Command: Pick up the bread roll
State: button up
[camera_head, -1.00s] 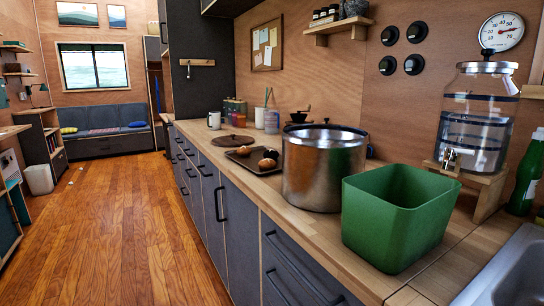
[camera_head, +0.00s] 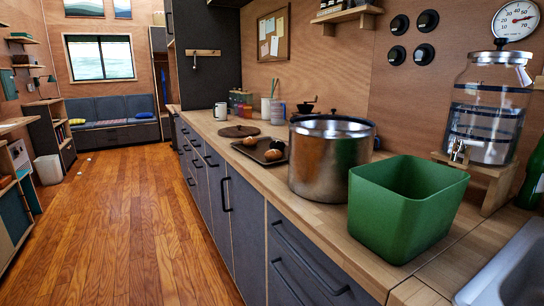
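Small brown rolls lie on a dark tray (camera_head: 250,149) on the wooden counter, beyond and to the left of the big steel pot. One bread roll (camera_head: 250,141) sits toward the back left of the tray. Another roll (camera_head: 272,154) sits nearer the pot. A darker item beside them is too small to make out. The pot stands close to the tray's right side and may hide part of it. My gripper does not show in this view.
The steel pot (camera_head: 325,165) and a green bin (camera_head: 405,212) stand on the near counter (camera_head: 310,212). A brown round lid (camera_head: 238,131), a mug (camera_head: 220,111) and jars stand beyond the tray. A water dispenser (camera_head: 488,110) is at right.

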aim_at(272, 155)
jog(key=i+j+z, duration=0.15)
jog(key=i+j, duration=0.15)
jog(key=i+j+z, duration=0.15)
jog(key=i+j, duration=0.25)
jog(key=i+j+z, duration=0.2)
jog(key=i+j, duration=0.15)
jog(key=i+j+z, duration=0.15)
jog(key=i+j, duration=0.15)
jog(key=j, duration=0.2)
jog(key=i+j+z, duration=0.15)
jog(key=i+j, duration=0.15)
jog(key=j, duration=0.15)
